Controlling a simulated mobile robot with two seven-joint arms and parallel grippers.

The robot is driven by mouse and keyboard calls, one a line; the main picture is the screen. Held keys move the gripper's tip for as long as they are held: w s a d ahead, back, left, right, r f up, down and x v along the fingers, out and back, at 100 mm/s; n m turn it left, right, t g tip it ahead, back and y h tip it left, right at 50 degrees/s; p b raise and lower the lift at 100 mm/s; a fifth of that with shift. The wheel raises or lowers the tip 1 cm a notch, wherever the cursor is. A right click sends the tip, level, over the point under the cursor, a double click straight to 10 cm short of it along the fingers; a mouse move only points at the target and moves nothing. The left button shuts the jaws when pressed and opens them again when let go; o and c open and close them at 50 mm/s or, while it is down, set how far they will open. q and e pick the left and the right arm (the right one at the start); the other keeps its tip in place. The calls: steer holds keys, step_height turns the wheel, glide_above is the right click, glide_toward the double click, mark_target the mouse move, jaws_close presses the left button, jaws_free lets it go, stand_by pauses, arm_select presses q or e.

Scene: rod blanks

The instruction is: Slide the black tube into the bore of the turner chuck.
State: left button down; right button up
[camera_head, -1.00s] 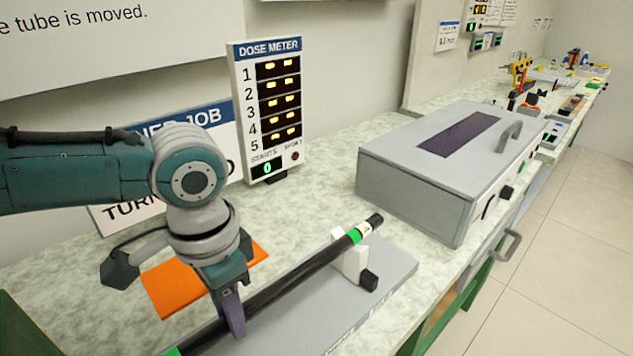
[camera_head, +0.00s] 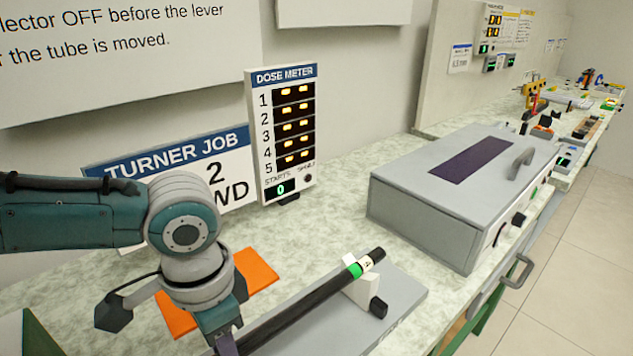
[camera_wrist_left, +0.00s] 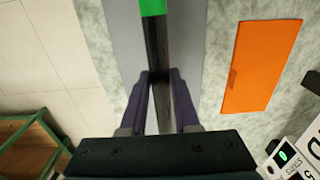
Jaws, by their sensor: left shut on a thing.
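The black tube (camera_head: 305,306) runs diagonally up to the right in the head view. I cannot make out the turner chuck. My right gripper is not in view.
The block stands on a grey plate (camera_head: 405,300). An orange mat (camera_head: 257,268) lies behind the tube. A grey box (camera_head: 465,195) with a handle stands beyond the tube's far end. A dose meter (camera_head: 282,135) and a turner job sign (camera_head: 180,160) stand at the back.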

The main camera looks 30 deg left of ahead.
arm_select(q)
steer(key=shift+s+a+r+p, duration=0.1)
steer(key=shift+s+a+p, duration=0.05)
steer(key=shift+s+p, duration=0.2)
steer(key=c, duration=0.6)
jaws_free()
steer(key=shift+o, duration=0.2)
step_height(320, 180, up, 10)
steer(key=p, duration=0.1)
steer(key=shift+p, duration=0.4)
steer(key=shift+s, duration=0.1)
